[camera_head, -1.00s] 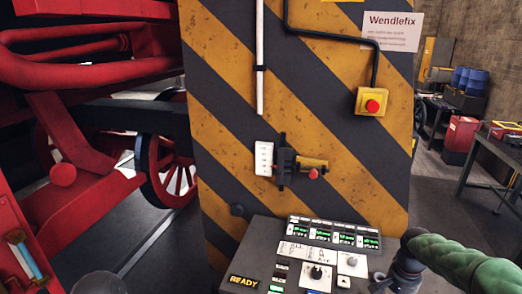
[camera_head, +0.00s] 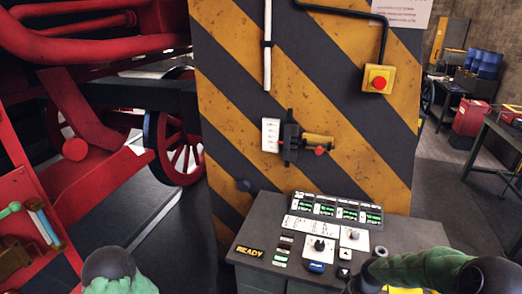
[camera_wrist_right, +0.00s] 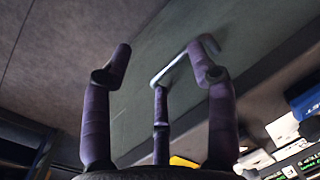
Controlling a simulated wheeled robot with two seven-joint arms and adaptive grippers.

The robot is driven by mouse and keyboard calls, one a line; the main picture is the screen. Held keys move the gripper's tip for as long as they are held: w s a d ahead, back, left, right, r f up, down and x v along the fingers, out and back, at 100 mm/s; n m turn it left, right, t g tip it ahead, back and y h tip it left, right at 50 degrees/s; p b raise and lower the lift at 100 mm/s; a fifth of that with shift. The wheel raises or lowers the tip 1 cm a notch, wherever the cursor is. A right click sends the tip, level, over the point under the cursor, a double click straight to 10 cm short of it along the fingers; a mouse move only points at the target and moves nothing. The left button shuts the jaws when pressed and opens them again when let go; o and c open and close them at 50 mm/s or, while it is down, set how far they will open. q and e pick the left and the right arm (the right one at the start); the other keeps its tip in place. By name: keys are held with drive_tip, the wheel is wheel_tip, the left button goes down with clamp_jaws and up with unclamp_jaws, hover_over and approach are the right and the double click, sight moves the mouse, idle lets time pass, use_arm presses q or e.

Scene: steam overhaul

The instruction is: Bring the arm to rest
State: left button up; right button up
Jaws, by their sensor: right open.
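My right gripper (camera_wrist_right: 160,62) shows in the right wrist view with its purple fingers spread and nothing between them. A grey-green panel lies behind the fingers, with a pale bent handle (camera_wrist_right: 184,60) on it. The fingers look apart from the handle, but I cannot tell the distance. In the head view, my right arm (camera_head: 425,268) has a green sleeve and dark joints and is at the bottom right, over the right side of the grey console (camera_head: 405,235). Its fingers cannot be made out there. Part of my left arm (camera_head: 108,270) shows at the bottom left; its gripper is out of view.
The console's lit displays, knobs and buttons stand in front of a yellow-black striped pillar (camera_head: 340,100). The pillar carries a red emergency button (camera_head: 379,82) and a lever unit (camera_head: 305,141). Red locomotive parts (camera_head: 90,130) fill the left. A workbench (camera_head: 498,140) stands at right.

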drive_tip(key=s+a+f+n+y+b, duration=0.1)
drive_tip(key=s+a+f+n, duration=0.2)
drive_tip(key=s+a+f, duration=1.3)
drive_tip(key=shift+s+a+f+y, duration=0.3)
drive_tip(key=shift+s+a+f, duration=0.1)
drive_tip(key=shift+s, duration=0.65)
